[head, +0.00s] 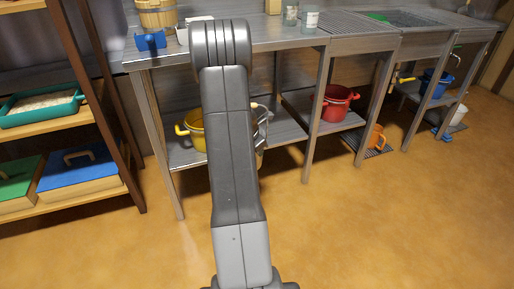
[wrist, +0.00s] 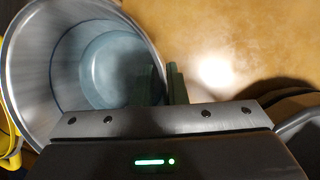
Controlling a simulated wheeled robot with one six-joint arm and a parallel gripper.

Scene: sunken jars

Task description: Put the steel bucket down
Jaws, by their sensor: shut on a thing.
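The steel bucket (wrist: 40,70) fills the upper left of the wrist view, its open mouth facing the camera. Its inside looks empty. My gripper (wrist: 164,84) is shut on the bucket's wall at the right side of its rim. In the head view my arm hides most of the gripper and bucket; a little pale metal shows just right of the arm, too unclear to name. I cannot tell whether the bucket's base touches anything.
A yellow pot (head: 194,130) stands on the lower shelf left of my arm. A red pot (head: 339,103) is on the lower shelf to the right. An orange pot (head: 376,137) and blue bucket (head: 436,84) are farther right. The tan floor (head: 370,220) in front is clear.

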